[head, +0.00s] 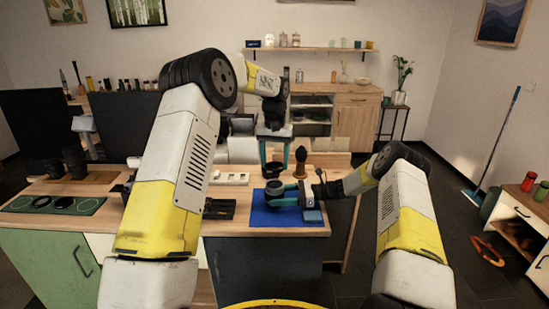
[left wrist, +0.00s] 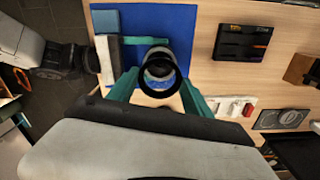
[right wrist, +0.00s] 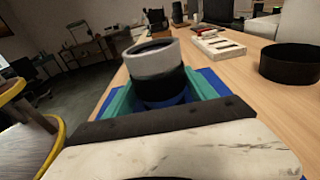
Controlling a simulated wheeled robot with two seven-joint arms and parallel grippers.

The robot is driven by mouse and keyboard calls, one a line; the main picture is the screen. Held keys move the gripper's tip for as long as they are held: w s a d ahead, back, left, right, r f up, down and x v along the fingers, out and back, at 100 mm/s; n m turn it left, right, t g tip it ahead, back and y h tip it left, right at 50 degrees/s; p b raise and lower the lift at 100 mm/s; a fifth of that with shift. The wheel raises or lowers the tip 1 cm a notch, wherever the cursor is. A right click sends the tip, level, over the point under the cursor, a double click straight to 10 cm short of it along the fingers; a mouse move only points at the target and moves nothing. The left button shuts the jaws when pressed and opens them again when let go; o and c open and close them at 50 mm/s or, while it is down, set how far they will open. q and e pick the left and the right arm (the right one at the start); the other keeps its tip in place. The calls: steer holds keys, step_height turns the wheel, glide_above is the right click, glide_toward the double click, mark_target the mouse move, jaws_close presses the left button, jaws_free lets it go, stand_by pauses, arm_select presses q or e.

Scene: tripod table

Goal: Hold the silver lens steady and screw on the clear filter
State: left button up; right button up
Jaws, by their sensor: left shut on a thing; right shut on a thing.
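The silver lens (right wrist: 150,62), a short cylinder with a silver upper band over a black body, stands upright between my right gripper's teal fingers. It also shows low over the blue mat (head: 262,218) in the head view (head: 275,186). My right gripper (head: 282,197) is shut on it from the right side. My left gripper (head: 275,168) points down above the lens. In the left wrist view its teal fingers are shut on a dark ring, the clear filter (left wrist: 158,88). The blue mat and part of the lens show behind the filter. The gap between them is hard to judge.
A blue block (head: 313,216) lies beside my right gripper. A black tray (head: 219,208) and a white tray (head: 232,178) are to the left. A green mat (head: 55,205) lies at the far left. Bare wood surrounds the blue mat.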

arm_select(q)
glide_above(274, 185)
steer(key=shift+d+f, duration=0.1)
steer(key=shift+f, duration=2.3)
steer(key=shift+f, duration=0.75)
stand_by(1.0)
steer(key=shift+m, duration=1.2)
steer(key=shift+m, duration=1.2)
steer(key=shift+f, duration=0.1)
steer(key=shift+m, duration=1.5)
